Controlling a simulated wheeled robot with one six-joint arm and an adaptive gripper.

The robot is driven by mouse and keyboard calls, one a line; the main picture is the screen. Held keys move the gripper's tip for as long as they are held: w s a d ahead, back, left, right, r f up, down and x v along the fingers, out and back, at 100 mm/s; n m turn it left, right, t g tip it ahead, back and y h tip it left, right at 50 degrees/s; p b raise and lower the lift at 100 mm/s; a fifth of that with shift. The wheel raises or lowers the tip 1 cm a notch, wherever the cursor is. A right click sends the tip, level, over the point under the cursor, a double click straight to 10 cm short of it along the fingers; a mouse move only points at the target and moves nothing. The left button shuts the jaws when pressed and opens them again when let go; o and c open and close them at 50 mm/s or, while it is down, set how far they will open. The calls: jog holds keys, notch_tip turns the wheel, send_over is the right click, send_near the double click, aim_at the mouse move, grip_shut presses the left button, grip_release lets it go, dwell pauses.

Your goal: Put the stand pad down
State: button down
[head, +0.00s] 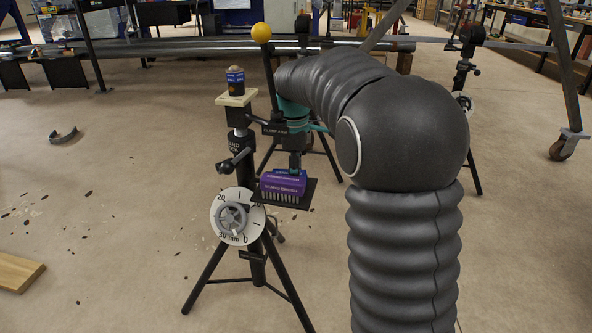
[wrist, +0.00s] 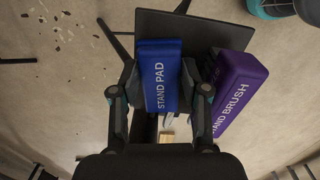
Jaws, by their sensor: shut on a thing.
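The blue stand pad (wrist: 160,72), a block lettered STAND PAD, is between the two fingers of my gripper (wrist: 159,88) in the wrist view. My gripper is shut on it. It is over a black shelf (wrist: 195,30); I cannot tell whether the pad touches the shelf. The purple stand brush (wrist: 232,90) is just right of the pad, close to the right finger. In the head view the brush (head: 283,185) sits on the shelf (head: 303,201) of a black tripod stand (head: 253,255). The pad is mostly hidden there.
The stand carries a dial (head: 231,216), a crank handle (head: 233,163) and a small pale platform (head: 236,98) with a dark jar (head: 235,80). A yellow ball (head: 261,32) tops a rod close by. A plank (head: 18,272) lies at left. The floor between is mostly clear.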

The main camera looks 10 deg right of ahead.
jog(key=c, duration=0.8)
grip_release()
jog(key=shift+c, duration=0.2)
notch_tip(320, 180, up, 12)
jog(key=p, duration=0.2)
jog(key=shift+p, duration=0.3)
jog(key=shift+s+a, duration=0.1)
jog(key=s+r+m+t+p, duration=0.1)
jog(key=s+m+t+p, duration=0.15)
jog(key=s+m, duration=1)
jog(key=s+f+m+t, duration=0.1)
jog(key=s+f, duration=0.2)
jog(key=s, duration=0.5)
jog(key=s+f+m+t, duration=0.1)
jog(key=s+f, duration=0.3)
jog(key=s, duration=0.5)
jog(key=shift+a+t, duration=0.15)
jog(key=shift+t, duration=0.3)
